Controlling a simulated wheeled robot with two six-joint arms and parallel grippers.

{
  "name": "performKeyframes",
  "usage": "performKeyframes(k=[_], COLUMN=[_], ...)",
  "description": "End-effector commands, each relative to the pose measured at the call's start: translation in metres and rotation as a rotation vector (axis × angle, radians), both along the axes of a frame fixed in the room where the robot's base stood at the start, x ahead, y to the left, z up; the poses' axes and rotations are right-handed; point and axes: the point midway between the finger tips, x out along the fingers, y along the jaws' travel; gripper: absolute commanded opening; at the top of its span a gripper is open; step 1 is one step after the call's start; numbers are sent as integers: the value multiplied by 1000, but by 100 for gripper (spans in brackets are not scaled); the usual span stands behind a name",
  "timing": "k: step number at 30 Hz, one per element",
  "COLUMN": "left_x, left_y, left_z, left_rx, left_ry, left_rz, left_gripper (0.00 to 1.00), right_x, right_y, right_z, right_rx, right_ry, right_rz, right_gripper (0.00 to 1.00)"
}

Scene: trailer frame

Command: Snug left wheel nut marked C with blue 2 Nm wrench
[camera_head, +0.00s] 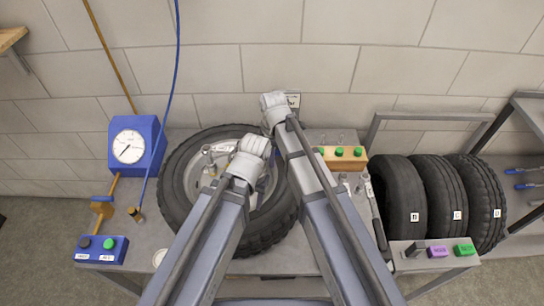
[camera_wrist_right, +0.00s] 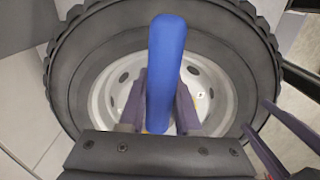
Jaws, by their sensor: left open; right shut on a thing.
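The wheel (camera_head: 175,195) lies on the grey bench, its black tyre around a pale rim; it also fills the right wrist view (camera_wrist_right: 75,75). My right gripper (camera_wrist_right: 158,115) is shut on the blue wrench handle (camera_wrist_right: 166,65), which stands out in front of the rim. A small white label (camera_wrist_right: 201,95) shows on the rim, its letter too small to read. The nut itself cannot be made out. In the head view my right gripper (camera_head: 275,108) is at the wheel's upper right edge. My left gripper (camera_head: 252,152) is open over the wheel; its fingers are mostly hidden.
A blue gauge box (camera_head: 136,145) and a button box (camera_head: 101,249) stand at the left. A wooden block with green knobs (camera_head: 343,158), a black-handled tool (camera_head: 378,222) and several spare tyres (camera_head: 397,195) are at the right. The wall is close behind.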

Motion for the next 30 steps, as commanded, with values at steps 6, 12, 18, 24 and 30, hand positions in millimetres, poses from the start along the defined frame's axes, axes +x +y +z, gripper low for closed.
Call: performKeyframes(k=[6,12,18,24,30], left_x=[0,0,0,0,0], left_y=[0,0,0,0,0], left_z=[1,-1,-7,-12,-17], left_rx=[0,0,0,0,0], left_ry=[0,0,0,0,0], left_rz=[0,0,0,0,0], left_gripper=[50,50,50,50,50], right_x=[0,0,0,0,0], right_y=[0,0,0,0,0], right_z=[1,-1,-7,-12,-17], right_rx=[1,1,1,1,1], right_ry=[0,0,0,0,0], right_rz=[0,0,0,0,0], right_gripper=[0,0,0,0,0])
